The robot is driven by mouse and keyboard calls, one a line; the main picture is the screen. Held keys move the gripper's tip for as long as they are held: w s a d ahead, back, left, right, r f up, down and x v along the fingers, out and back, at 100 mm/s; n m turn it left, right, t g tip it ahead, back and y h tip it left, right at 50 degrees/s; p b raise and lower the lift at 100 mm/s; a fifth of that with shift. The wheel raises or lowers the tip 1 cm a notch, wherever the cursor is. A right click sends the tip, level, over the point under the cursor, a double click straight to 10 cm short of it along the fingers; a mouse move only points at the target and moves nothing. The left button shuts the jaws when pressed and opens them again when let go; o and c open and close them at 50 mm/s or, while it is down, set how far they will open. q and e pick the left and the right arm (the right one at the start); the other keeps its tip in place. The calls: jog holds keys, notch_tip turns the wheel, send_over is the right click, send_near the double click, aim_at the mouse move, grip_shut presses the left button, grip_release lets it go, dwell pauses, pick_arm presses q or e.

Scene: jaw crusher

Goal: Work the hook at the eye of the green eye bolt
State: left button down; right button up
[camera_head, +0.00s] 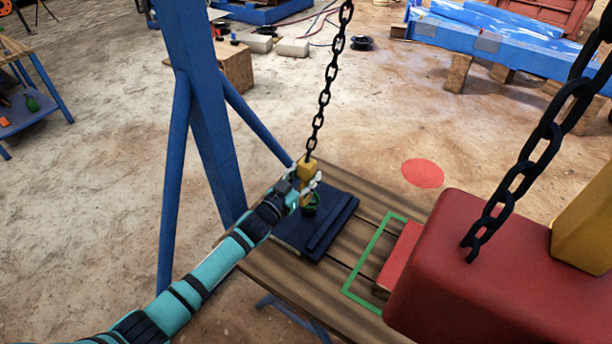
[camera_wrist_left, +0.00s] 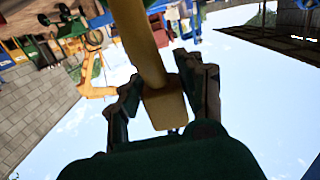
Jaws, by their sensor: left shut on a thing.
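The yellow hook (camera_head: 307,167) hangs at the lower end of a dark chain (camera_head: 328,88). My left gripper (camera_head: 305,186) is shut on the hook from the left side. In the left wrist view the yellow hook body (camera_wrist_left: 165,106) sits between the two fingers of my left gripper (camera_wrist_left: 165,100). The green eye bolt (camera_head: 311,209) stands on a dark blue plate (camera_head: 328,232), just below the gripper. The fingers partly hide the hook's lower end, so I cannot tell whether it is through the eye. My right gripper does not show.
The plate lies on a wooden table (camera_head: 270,280) with a green outlined rectangle (camera_head: 362,264). A large red block (camera_head: 450,275) with a heavy chain (camera_head: 530,150) is at right. A blue frame post (camera_head: 205,110) rises left of the plate.

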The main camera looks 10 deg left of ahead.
pick_arm(q)
jog(key=shift+w+d+r+p, duration=0.1)
jog(key=shift+w+r+p, duration=0.15)
jog(key=shift+r, duration=0.2)
jog(key=shift+w+d+r+p, duration=0.1)
jog(key=shift+w+r+p, duration=0.1)
jog(key=shift+r, duration=0.25)
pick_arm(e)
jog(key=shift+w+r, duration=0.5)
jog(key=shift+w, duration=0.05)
